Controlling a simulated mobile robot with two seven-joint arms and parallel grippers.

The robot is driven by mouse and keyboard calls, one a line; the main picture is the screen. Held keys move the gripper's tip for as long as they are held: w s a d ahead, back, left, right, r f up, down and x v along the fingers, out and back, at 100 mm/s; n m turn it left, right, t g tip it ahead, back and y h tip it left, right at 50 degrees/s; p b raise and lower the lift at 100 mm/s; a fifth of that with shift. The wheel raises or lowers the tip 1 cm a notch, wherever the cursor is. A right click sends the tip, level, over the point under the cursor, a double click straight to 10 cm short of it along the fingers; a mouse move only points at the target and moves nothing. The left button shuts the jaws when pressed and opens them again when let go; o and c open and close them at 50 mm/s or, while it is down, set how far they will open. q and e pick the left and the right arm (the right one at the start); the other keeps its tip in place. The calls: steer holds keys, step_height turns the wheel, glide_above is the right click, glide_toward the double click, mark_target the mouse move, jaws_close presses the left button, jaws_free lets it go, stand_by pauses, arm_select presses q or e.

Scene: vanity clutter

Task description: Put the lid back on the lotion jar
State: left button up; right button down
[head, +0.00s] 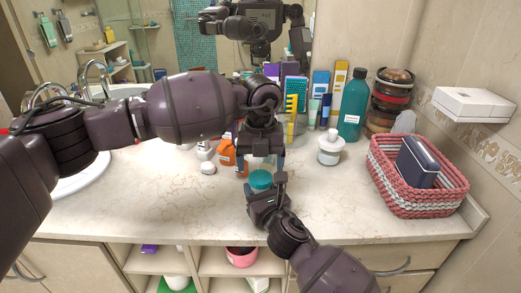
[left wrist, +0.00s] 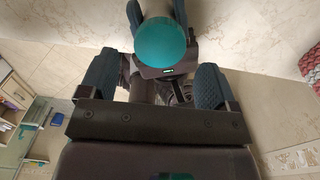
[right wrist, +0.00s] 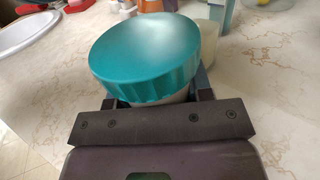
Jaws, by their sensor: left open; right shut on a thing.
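The lotion jar (right wrist: 172,98) is held in my right gripper (head: 266,191); only a pale strip of its body shows between the fingers. The round teal lid (head: 260,180) sits over the jar's top. It fills much of the right wrist view (right wrist: 146,52) and hides most of the jar. I cannot tell whether it is fully seated. My left gripper (head: 264,168) is open, pointing down just above and behind the lid. In the left wrist view the lid (left wrist: 162,43) shows beyond the spread fingers, which do not touch it.
Orange bottles (head: 227,153) and a small white round item (head: 208,168) stand left of my grippers. A white pump bottle (head: 329,150) and a teal bottle (head: 353,105) stand to the right. A woven basket (head: 378,190) is at the far right. The front counter is clear.

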mark_target(260, 177)
arm_select(q)
steer(key=shift+f, duration=1.9)
steer(key=c, duration=1)
steer(key=shift+o, duration=0.2)
steer(key=shift+m, duration=1.6)
steer(key=o, duration=1)
steer(key=shift+r, duration=0.1)
